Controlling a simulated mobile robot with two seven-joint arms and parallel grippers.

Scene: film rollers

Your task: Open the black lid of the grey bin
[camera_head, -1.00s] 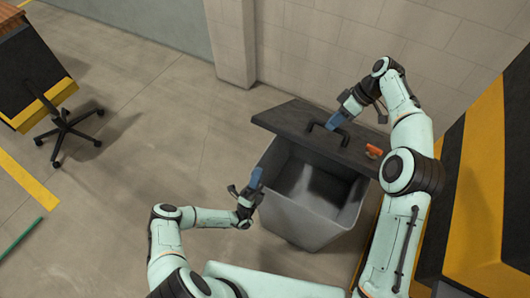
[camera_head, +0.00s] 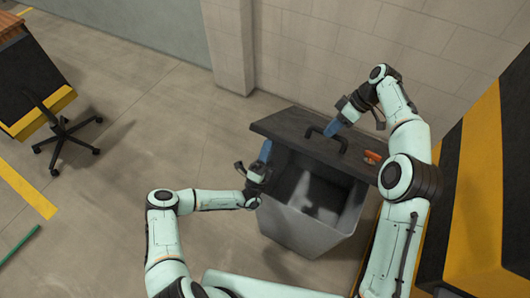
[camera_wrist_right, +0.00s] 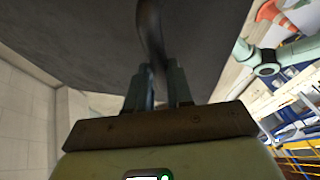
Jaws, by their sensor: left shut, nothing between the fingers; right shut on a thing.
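The grey bin (camera_head: 312,238) stands on the floor in the middle of the head view. Its dark inside shows. The black lid (camera_head: 287,126) is raised clear of the front of the bin, towards the wall. My right gripper (camera_head: 333,128) is shut on the lid's black handle (camera_head: 343,145). In the right wrist view my right fingers (camera_wrist_right: 158,88) close around the dark handle bar (camera_wrist_right: 150,35), with the lid's dark face (camera_wrist_right: 85,40) behind. My left gripper (camera_head: 265,151) is shut and empty, at the left of the bin's opening near the lid's left end.
A small orange thing (camera_head: 373,157) shows at the lid's right end. A pale wall (camera_head: 325,60) with a pillar (camera_head: 231,45) stands behind. A black and yellow striped structure (camera_head: 480,190) is close on the right. A wheeled chair (camera_head: 63,133) is far left.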

